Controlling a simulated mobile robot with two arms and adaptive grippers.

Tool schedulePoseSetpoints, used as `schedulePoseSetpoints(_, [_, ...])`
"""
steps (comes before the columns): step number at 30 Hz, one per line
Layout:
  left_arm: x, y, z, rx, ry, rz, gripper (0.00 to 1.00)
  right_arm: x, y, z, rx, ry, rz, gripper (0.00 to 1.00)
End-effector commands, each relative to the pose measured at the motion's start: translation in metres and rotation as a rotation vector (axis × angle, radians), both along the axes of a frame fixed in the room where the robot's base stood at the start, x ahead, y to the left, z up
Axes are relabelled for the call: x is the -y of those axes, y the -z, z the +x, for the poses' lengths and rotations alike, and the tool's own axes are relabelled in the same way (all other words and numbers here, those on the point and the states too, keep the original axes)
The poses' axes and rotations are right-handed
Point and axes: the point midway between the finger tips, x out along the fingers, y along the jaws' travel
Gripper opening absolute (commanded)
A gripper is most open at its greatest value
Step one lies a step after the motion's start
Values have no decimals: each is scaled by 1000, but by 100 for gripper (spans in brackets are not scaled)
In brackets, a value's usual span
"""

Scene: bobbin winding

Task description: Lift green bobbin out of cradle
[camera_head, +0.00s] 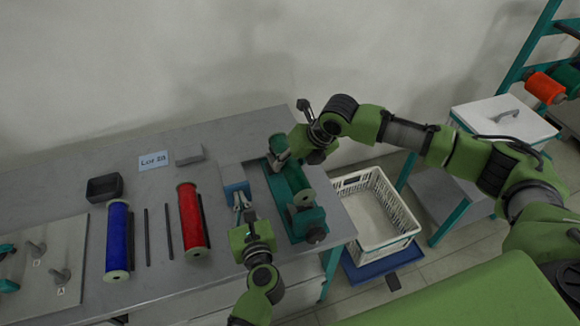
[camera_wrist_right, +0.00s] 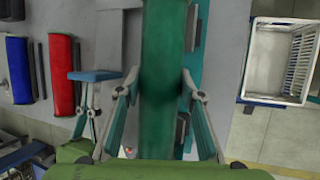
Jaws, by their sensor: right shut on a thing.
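The green bobbin (camera_head: 290,182) lies lengthwise at the teal cradle (camera_head: 308,228) near the table's right end. It also fills the middle of the right wrist view (camera_wrist_right: 163,70). My right gripper (camera_head: 281,158) is shut on the bobbin near its far end, with one finger on each side in the wrist view (camera_wrist_right: 158,84). Whether the bobbin is clear of the cradle cannot be told.
A blue bobbin (camera_head: 118,240) and a red bobbin (camera_head: 192,218) lie on the table to the left, with dark rods between them. A black tray (camera_head: 104,188) and a label card (camera_head: 153,161) are behind. A white crate (camera_head: 375,240) stands right of the table.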

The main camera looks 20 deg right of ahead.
Motion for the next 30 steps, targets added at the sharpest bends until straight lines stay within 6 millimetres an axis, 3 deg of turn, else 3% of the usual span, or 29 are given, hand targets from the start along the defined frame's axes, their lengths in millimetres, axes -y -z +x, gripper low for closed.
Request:
schedulePoseSetpoints(21, [0,-3,1,5,1,-1,0,0,-44,1,4,0,1,4])
schedulePoseSetpoints(30, [0,-3,2,5,0,-1,0,0,-46,1,3,1,1,4])
